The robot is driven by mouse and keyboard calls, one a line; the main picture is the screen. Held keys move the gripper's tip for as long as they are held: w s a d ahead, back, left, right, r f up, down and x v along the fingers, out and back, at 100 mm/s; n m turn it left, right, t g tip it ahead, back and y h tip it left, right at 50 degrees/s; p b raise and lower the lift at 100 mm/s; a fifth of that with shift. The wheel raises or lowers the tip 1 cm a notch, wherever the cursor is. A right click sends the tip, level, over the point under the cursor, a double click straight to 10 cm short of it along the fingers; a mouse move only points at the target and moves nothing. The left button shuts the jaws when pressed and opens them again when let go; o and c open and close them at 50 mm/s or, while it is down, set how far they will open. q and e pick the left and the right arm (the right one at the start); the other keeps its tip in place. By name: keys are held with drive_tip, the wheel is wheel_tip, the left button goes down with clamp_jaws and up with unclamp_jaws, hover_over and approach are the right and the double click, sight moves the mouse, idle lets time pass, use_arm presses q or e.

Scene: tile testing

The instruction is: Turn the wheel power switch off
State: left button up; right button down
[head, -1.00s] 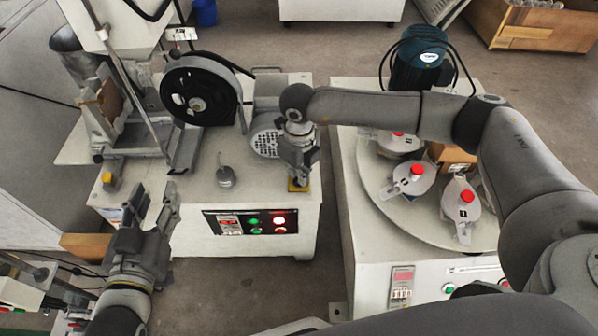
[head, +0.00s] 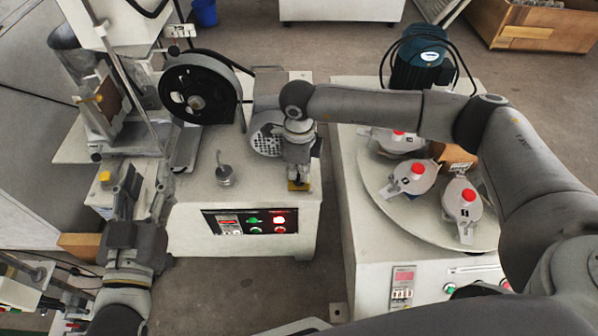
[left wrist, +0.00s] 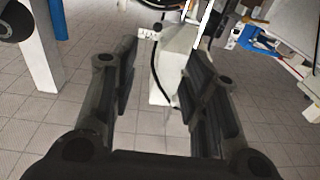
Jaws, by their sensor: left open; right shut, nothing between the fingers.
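The wheel machine (head: 240,190) is a pale cabinet with a large black wheel (head: 195,95) on top. Its front has a black control panel (head: 250,222) with a red-marked switch or display at the left, and green and red buttons or lamps. One red lamp (head: 279,219) glows brightly. I cannot tell which control is the wheel power switch.
A yellow button on a box (head: 105,178) is just left of my left gripper. A small metal weight (head: 224,172) stands on the cabinet. The right cabinet carries a round table (head: 400,205) with several red-topped holders. A floor gap separates the cabinets.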

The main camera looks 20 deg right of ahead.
drive_tip(key=shift+n, duration=0.5)
drive_tip(key=n+b, duration=0.1)
drive_tip(key=n, duration=0.3)
drive_tip(key=shift+w+n, duration=0.1)
drive_tip(key=shift+n, duration=0.2)
drive_tip(key=n+b, duration=0.1)
drive_tip(key=n, duration=0.3)
drive_tip(key=shift+n+b, duration=0.3)
drive_tip(key=shift+n, duration=0.1)
use_arm(q)
drive_tip(key=s+r+t+h, duration=0.1)
drive_tip(key=s+r+t, duration=0.2)
drive_tip(key=r, duration=0.3)
drive_tip(key=s+r+t+h, duration=0.2)
drive_tip(key=s+r+t, duration=0.1)
drive_tip(key=r+t, duration=0.2)
drive_tip(key=shift+r, duration=0.5)
use_arm(e)
drive_tip(key=shift+r+n, duration=0.1)
drive_tip(key=shift+n, duration=0.9)
